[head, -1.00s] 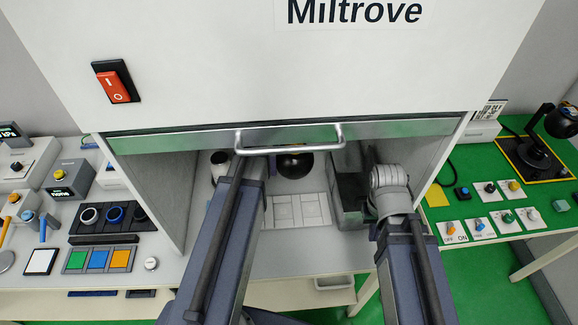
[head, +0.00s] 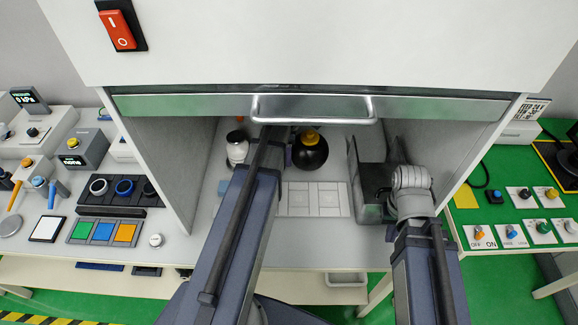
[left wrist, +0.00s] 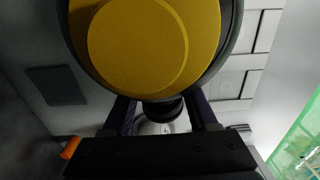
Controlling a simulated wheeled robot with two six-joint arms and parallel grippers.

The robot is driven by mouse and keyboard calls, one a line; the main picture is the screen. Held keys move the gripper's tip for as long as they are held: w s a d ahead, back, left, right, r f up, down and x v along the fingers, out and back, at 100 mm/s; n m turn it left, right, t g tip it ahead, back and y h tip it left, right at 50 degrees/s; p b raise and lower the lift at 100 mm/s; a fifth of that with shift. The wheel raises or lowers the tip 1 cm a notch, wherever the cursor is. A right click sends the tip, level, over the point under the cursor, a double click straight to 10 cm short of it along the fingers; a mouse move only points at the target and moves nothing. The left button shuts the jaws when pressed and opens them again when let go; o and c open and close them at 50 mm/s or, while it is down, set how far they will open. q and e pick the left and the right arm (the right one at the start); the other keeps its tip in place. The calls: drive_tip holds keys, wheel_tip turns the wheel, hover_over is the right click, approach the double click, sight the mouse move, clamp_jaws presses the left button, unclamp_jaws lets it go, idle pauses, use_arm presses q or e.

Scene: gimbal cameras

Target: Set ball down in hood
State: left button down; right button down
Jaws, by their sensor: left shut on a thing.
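The ball (head: 310,154) is black with a yellow cap and is inside the white hood (head: 330,240), under its raised front. In the left wrist view the ball's yellow face (left wrist: 140,45) fills the top of the picture. My left gripper (head: 288,150) reaches in beside the ball on its left. Its fingers (left wrist: 165,115) are shut on a dark part at the ball's edge. Whether the ball touches the hood floor is unclear. My right arm also reaches into the hood at the right; its gripper fingers are hidden.
A white jar with a black lid (head: 237,148) stands left of the ball.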

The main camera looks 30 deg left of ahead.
use_arm(q)
drive_tip(key=shift+f, duration=0.1)
use_arm(e)
drive_tip(key=shift+f, duration=0.1)
